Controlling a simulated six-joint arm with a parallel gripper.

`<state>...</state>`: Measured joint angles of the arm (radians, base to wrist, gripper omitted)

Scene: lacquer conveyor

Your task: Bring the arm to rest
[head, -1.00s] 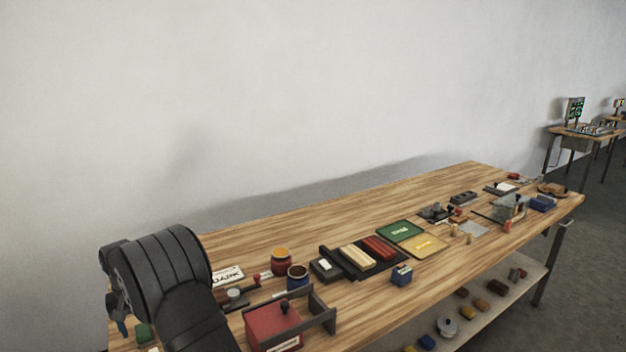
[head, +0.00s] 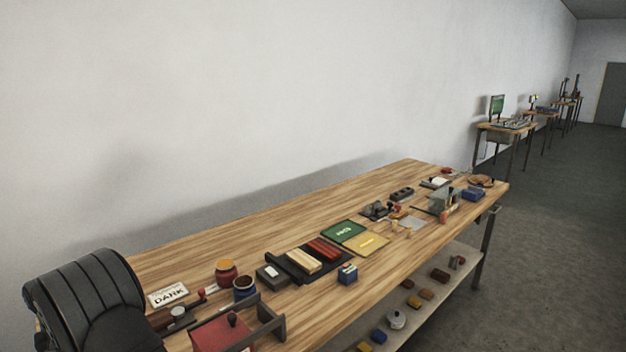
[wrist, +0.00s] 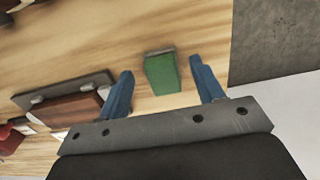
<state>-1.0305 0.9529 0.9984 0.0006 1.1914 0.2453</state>
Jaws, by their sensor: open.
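My gripper (wrist: 163,92) shows in the wrist view with its two blue fingers spread apart. Nothing is between them in their grip. A green block (wrist: 162,73) lies on the wooden bench (wrist: 205,22) below, seen through the gap between the fingers. In the head view my arm is at the lower left, over the near left end of the bench (head: 290,225). The gripper itself is out of sight there.
In the head view a red box (head: 222,332) with a dark handle frame stands nearest my arm. Green (head: 343,231) and yellow (head: 366,244) mats lie farther along. The bench's back strip is clear.

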